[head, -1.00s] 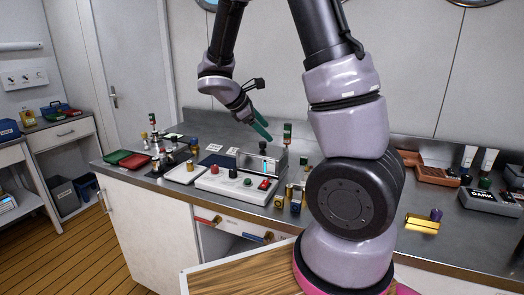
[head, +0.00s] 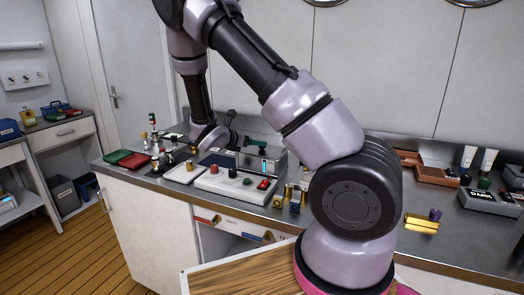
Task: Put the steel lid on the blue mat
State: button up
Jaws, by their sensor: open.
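The steel box (head: 275,160) stands at the back of the white panel. Its steel lid is hard to make out behind and below my gripper, and I cannot tell its outline from the box top. The dark blue mat (head: 213,160) lies flat left of the box, partly hidden by my wrist.
The white panel (head: 222,184) carries several knobs and a red switch. Small brass and blue items (head: 293,198) stand right of the panel.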

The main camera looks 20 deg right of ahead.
jog(key=x, duration=0.5)
grip_shut()
